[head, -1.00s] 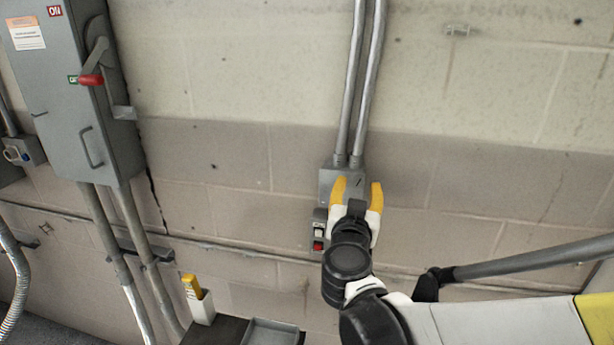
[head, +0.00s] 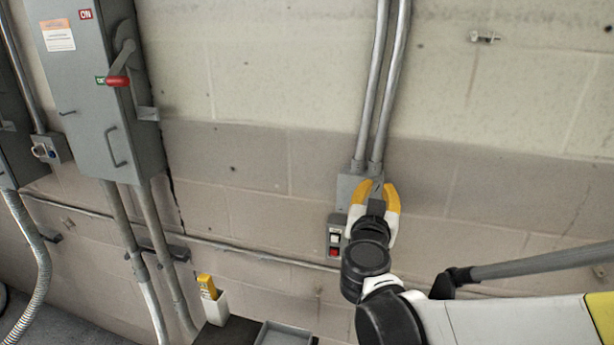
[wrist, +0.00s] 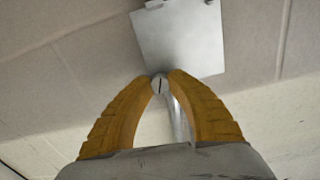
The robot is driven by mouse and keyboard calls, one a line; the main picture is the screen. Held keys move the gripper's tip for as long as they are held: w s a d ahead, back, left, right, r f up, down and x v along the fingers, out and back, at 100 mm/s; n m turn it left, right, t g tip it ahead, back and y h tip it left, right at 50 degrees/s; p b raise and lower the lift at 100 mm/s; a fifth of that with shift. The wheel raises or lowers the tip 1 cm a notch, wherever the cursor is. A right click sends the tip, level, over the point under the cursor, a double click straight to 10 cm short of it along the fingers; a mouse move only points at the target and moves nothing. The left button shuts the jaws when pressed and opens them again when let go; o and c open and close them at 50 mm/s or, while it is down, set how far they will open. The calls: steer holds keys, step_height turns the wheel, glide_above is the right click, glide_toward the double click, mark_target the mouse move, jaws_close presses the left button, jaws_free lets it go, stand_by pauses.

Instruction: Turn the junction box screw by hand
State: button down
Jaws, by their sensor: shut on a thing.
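The grey junction box (head: 348,188) is fixed to the block wall at the foot of two conduits, partly hidden behind my gripper (head: 377,184). In the wrist view the box is a pale grey plate (wrist: 178,40). A small round slotted screw (wrist: 160,85) shows at its lower edge, its slot close to upright in the picture. My gripper (wrist: 162,78) is shut on the screw, with one yellow fingertip on each side of its head. The screw is hidden in the head view.
A small switch box (head: 335,240) with a red button sits just below the junction box. Two conduits (head: 384,90) rise above it. A large grey disconnect box (head: 95,90) with a red-tipped lever is at left. A white holder (head: 216,307) stands on a dark surface below.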

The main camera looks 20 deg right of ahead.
steer(key=shift+n, duration=0.3)
steer(key=n, duration=0.3)
steer(key=shift+n, duration=0.3)
steer(key=n, duration=0.4)
steer(key=shift+n, duration=0.3)
steer(key=n, duration=1.2)
steer(key=shift+n, duration=0.3)
steer(key=n, duration=0.3)
steer(key=shift+n, duration=0.3)
steer(key=n, duration=0.4)
steer(key=shift+r, duration=0.1)
steer(key=n, duration=0.4)
steer(key=shift+n, duration=0.3)
